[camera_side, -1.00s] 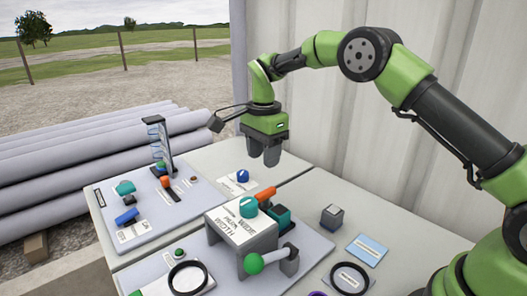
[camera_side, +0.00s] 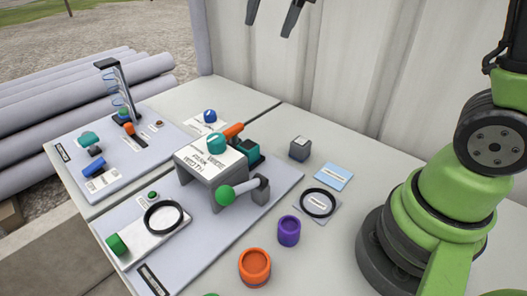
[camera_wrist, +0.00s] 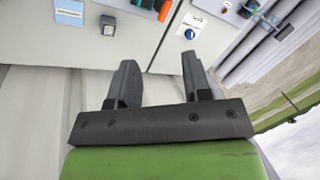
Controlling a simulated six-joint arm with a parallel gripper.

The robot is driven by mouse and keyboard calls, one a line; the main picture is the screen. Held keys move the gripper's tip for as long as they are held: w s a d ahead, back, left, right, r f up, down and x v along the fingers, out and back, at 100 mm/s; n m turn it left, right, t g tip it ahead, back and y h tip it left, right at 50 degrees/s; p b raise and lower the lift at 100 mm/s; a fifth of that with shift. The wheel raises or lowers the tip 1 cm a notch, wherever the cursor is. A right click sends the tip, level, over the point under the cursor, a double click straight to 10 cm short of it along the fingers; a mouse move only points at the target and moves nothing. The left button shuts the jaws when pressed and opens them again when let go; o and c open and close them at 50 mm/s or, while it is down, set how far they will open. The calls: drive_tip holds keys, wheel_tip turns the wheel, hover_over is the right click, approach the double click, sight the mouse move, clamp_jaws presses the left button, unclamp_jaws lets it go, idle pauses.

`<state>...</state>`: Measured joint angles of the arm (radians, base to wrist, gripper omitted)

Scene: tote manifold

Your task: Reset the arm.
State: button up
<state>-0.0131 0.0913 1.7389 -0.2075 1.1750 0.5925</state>
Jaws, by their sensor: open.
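My gripper (camera_side: 278,14) is at the top edge of the side view, high above the back of the table, with only its dark fingers showing. In the wrist view my gripper (camera_wrist: 158,85) has its two fingers wide apart with nothing between them. The table (camera_side: 345,195) lies well below. My gripper touches nothing that I can see. Most of my upper arm is outside the side view.
A grey bridge-shaped block (camera_side: 206,178) with a green-knobbed lever stands mid-table. A dark cube (camera_side: 300,149), a blue card (camera_side: 333,177), a purple cup (camera_side: 289,231) and an orange cup (camera_side: 255,267) sit to its right. A left board (camera_side: 125,170) carries several fixtures. A corrugated wall (camera_side: 340,80) stands behind.

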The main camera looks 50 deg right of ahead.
drive_tip(key=s+n+t, duration=0.3)
drive_tip(key=s+n, duration=0.3)
drive_tip(key=s, duration=0.9)
drive_tip(key=shift+s+a+f+n+t+y, duration=0.3)
drive_tip(key=shift+s+a+f+n+y, duration=0.05)
drive_tip(key=shift+s+f+n+y, duration=0.05)
